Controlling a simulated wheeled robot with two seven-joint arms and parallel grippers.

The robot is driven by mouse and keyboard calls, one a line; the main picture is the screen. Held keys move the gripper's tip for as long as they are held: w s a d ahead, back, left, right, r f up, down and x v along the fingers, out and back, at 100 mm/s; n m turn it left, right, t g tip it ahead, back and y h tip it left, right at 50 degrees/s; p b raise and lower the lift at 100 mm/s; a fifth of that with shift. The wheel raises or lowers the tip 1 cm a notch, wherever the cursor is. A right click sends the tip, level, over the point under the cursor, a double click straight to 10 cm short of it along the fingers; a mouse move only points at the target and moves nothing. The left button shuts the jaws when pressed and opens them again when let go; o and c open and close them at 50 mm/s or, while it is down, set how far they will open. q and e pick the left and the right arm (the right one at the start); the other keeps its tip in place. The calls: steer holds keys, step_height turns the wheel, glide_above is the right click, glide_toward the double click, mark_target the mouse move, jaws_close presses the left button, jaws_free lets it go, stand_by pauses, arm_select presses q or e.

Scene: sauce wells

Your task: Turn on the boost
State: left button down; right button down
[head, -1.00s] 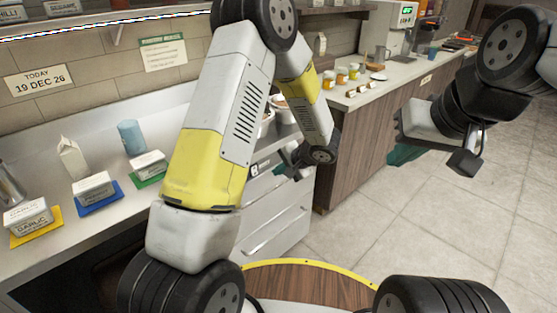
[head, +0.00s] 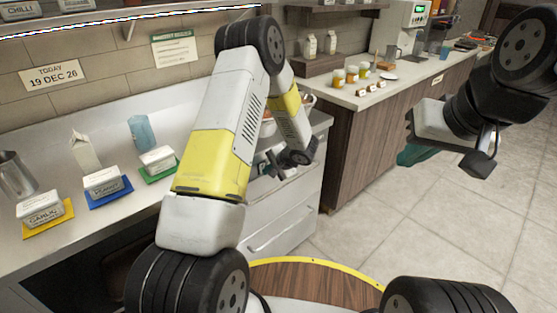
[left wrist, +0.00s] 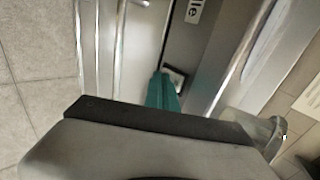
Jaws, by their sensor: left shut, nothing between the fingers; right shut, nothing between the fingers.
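In the left wrist view my left gripper (left wrist: 163,90) shows as teal fingers, shut and empty. The fingertips are close to a small dark switch with a pale frame (left wrist: 178,72) on the grey front panel of the unit. I cannot tell whether they touch it, or how the switch is set. In the head view my left forearm hides much of the panel and the left fingertips. My right gripper (head: 417,154) is shut and empty, held over the floor at the right.
Lidded tubs on yellow (head: 50,222), blue (head: 108,196) and green (head: 160,174) mats stand on the left counter (head: 90,240), with a blue cup (head: 141,132) and a carton (head: 84,150). A wood-fronted counter (head: 375,150) stands behind. The tiled floor at right is clear.

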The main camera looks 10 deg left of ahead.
arm_select(q)
steer(key=shift+a+f, duration=0.1)
steer(key=shift+w+r, duration=0.1)
steer(key=shift+r, duration=0.1)
steer(key=shift+r, duration=0.65)
